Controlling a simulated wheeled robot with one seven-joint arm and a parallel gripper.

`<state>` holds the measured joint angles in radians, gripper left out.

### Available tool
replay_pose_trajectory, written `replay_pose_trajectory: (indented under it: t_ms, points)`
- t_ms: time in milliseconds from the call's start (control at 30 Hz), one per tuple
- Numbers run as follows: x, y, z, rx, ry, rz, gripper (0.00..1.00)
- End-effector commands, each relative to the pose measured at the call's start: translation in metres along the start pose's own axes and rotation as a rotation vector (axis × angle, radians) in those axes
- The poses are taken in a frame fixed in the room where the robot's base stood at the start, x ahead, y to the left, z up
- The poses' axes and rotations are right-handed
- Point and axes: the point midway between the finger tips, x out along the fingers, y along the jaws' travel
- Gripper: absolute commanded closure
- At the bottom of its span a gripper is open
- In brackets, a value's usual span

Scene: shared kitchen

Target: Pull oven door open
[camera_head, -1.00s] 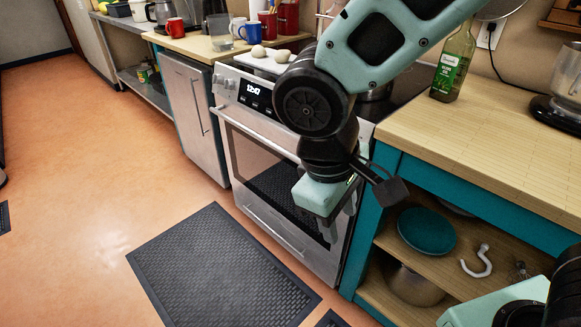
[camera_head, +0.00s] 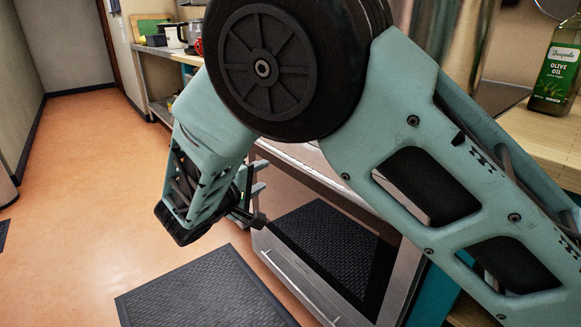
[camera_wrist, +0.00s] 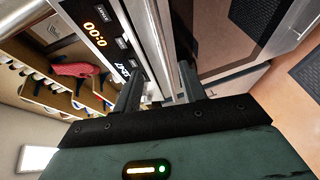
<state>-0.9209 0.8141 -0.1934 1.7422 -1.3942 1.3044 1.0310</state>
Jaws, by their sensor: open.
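The oven (camera_head: 340,245) stands behind my arm in the head view, and its dark door window (camera_head: 335,240) reflects the mat. The door looks shut, though my arm hides much of its upper part. My gripper (camera_head: 260,178) is at the upper left of the door, facing it. In the wrist view my gripper (camera_wrist: 160,72) is open, with its two fingers apart. The silver door handle (camera_wrist: 168,45) runs between the fingers, next to the control panel (camera_wrist: 100,30). I cannot tell whether either finger touches the handle.
A black mat (camera_head: 205,295) lies on the orange floor in front of the oven. Open floor (camera_head: 90,190) extends to the left. An olive oil bottle (camera_head: 557,70) stands on the wooden counter (camera_head: 545,135) at right. A red item (camera_wrist: 72,70) lies on shelves in the wrist view.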

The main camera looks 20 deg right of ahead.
Motion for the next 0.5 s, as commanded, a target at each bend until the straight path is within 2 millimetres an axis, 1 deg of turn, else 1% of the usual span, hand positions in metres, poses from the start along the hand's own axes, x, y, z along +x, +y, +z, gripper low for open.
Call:
replay_pose_trajectory:
  t_ms: [33, 500]
  points:
    - [0.011, -0.001, 0.002, 0.0, -0.005, 0.0, 0.59]
    - [0.109, -0.002, 0.002, -0.001, -0.005, -0.002, 0.59]
